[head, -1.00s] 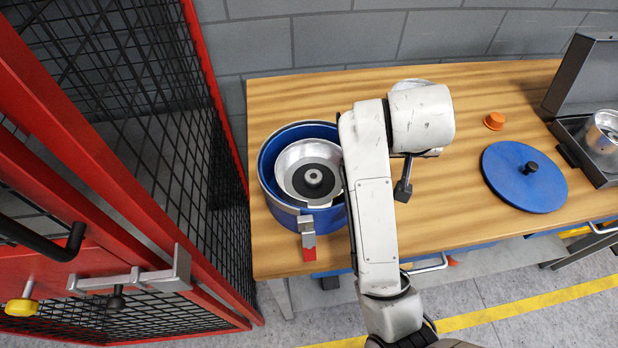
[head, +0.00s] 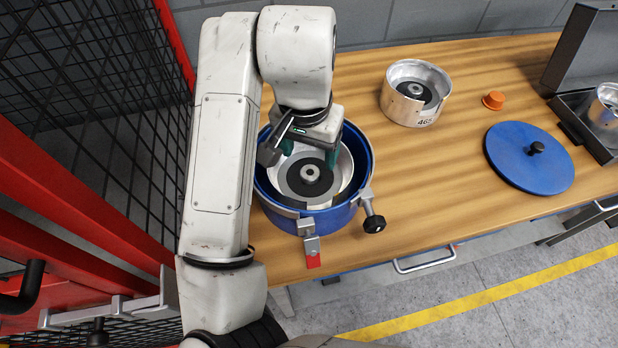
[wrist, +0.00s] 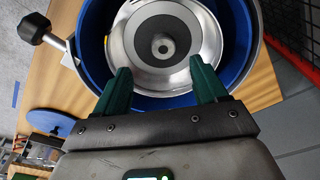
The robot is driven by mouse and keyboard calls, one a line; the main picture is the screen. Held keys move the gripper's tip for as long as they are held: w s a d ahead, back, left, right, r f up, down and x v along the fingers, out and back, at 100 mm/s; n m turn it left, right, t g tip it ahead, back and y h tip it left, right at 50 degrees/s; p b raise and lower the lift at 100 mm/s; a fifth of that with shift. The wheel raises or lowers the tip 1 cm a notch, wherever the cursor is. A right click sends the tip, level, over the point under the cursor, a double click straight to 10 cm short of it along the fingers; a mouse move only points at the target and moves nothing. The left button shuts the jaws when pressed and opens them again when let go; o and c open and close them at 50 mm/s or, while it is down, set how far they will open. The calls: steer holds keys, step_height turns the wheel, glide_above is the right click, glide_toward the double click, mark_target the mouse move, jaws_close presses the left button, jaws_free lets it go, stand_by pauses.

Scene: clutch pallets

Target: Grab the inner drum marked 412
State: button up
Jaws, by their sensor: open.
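A silver inner drum (head: 340,175) with a dark ring and a central hub sits inside a blue round housing (head: 364,160). No number shows on this drum, so I cannot tell whether it is 412. In the wrist view the drum (wrist: 212,45) and the blue housing wall (wrist: 252,30) fill the top. My gripper (head: 309,152) is above the housing's far side, its jaws open and empty. In the wrist view its green fingertips (wrist: 161,73) stand apart over the drum's near rim; whether they touch it is unclear. Another silver drum (head: 402,108), marked 465, stands on the bench.
The wooden bench (head: 440,185) has an orange cap (head: 493,100), a blue lid (head: 550,172) and a dark case (head: 590,60) at right. A clamp with a black knob (head: 374,223) projects from the housing. A red-framed mesh fence (head: 177,45) stands close at left.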

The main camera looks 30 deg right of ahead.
mark_target(309, 172)
steer(key=shift+w+d+f, duration=0.15)
steer(key=shift+w+f, duration=0.05)
steer(key=shift+f, duration=1.05)
steer(key=shift+w+d+f, duration=0.1)
steer(key=shift+w+f, duration=0.1)
steer(key=shift+f, duration=1.1)
steer(key=shift+w+d+f, duration=0.15)
steer(key=shift+w+f, duration=0.05)
steer(key=shift+f, duration=1.05)
steer(key=shift+c, duration=0.4)
jaws_close()
steer(key=shift+r, duration=0.15)
